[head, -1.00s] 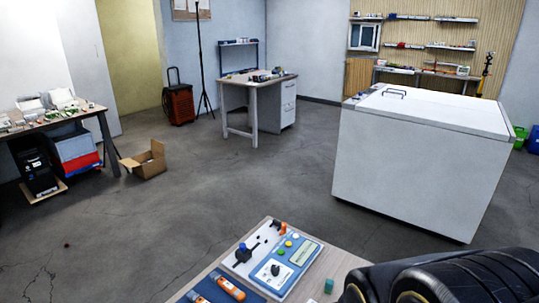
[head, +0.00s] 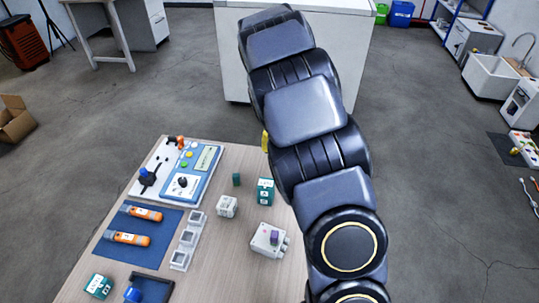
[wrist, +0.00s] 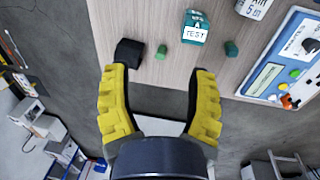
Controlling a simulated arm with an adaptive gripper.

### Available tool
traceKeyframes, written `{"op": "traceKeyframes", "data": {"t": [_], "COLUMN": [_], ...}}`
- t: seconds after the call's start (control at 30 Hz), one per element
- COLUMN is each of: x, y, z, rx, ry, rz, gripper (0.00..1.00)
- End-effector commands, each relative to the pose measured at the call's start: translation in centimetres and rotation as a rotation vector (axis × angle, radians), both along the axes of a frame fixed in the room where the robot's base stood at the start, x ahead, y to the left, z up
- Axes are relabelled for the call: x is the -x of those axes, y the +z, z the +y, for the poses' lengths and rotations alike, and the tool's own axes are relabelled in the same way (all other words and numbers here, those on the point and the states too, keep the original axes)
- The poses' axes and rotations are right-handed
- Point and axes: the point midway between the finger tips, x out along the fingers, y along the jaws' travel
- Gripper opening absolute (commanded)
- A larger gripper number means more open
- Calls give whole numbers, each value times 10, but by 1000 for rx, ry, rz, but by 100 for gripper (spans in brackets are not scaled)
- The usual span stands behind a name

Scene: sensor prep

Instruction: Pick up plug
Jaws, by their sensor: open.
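I cannot tell for certain which thing is the plug. A small green cylinder (wrist: 162,52) and a black block-like piece (wrist: 130,52) lie near the table edge in the wrist view; my arm seems to hide them in the head view. A blue-and-black connector-like piece (head: 147,176) sits on the white panel's left part. My gripper (wrist: 158,76) has its yellow fingers wide apart, with nothing between them. It is over the table edge, and the green cylinder and black piece appear just beyond the fingertips. In the head view only a yellow bit of it (head: 265,142) shows.
A teal TEST box (wrist: 195,28) and a small green block (wrist: 231,48) stand nearby. A control panel (head: 207,160), a blue mat (head: 131,254) with two orange tubes, and a grey-white box (head: 268,240) occupy the wooden table (head: 215,280). A white chest (head: 232,60) stands behind.

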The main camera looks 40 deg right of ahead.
Motion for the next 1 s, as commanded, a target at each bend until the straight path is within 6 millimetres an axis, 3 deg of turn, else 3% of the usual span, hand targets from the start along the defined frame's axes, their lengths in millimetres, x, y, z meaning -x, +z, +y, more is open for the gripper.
{"op": "traceKeyframes", "data": {"t": [0.1, 0.3, 0.5, 1.0], "x": [-21, -42, -50, -52], "y": [-42, -97, -119, -178], "z": [-34, -65, -74, -75], "rx": [-17, -63, -88, -92], "ry": [-64, -141, -173, -174], "rz": [-22, -72, -100, -102], "gripper": [57, 57, 57, 57]}}
